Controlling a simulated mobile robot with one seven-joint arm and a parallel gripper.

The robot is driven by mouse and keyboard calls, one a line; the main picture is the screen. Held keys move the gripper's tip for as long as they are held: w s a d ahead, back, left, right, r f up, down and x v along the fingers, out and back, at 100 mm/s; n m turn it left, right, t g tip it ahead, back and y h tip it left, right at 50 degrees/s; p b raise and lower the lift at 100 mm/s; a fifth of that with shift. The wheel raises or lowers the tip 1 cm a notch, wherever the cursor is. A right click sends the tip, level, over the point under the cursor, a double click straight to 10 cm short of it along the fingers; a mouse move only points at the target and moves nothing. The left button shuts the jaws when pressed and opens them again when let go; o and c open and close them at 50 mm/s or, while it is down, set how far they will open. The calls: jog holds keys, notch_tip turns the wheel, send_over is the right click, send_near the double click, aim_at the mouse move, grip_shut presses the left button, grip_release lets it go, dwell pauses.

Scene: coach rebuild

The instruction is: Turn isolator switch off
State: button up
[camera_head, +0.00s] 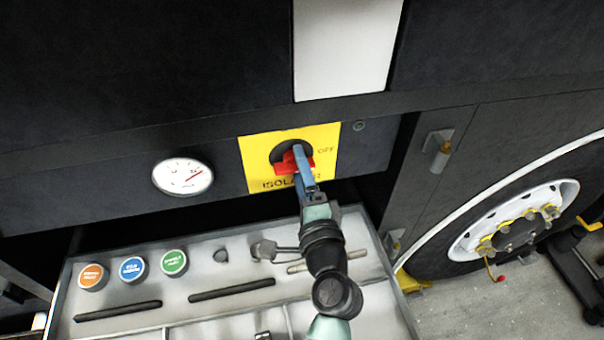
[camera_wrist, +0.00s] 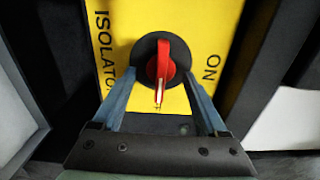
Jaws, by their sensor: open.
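The isolator switch is a red handle (camera_head: 281,167) on a black round base, mounted on a yellow panel (camera_head: 328,137) with ISOLATOR and OFF lettering. In the wrist view the red handle (camera_wrist: 166,62) runs up and down the picture, with a pale mark at its lower end. ISOLATOR reads down the left, and ON lettering shows at the right. My gripper (camera_head: 299,150) is in front of the switch and covers part of it. In the wrist view my gripper (camera_wrist: 159,76) is open, with one blue finger on each side of the handle and visible gaps between.
A pressure gauge (camera_head: 183,177) is left of the panel. Below is an open drawer tray (camera_head: 205,313) with several coloured round caps, dark rods and metal tools under my arm. A latch (camera_head: 439,143) and a wheel (camera_head: 513,220) are at the right.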

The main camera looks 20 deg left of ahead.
jog(key=b+v, duration=0.4)
jog(key=v, duration=0.9)
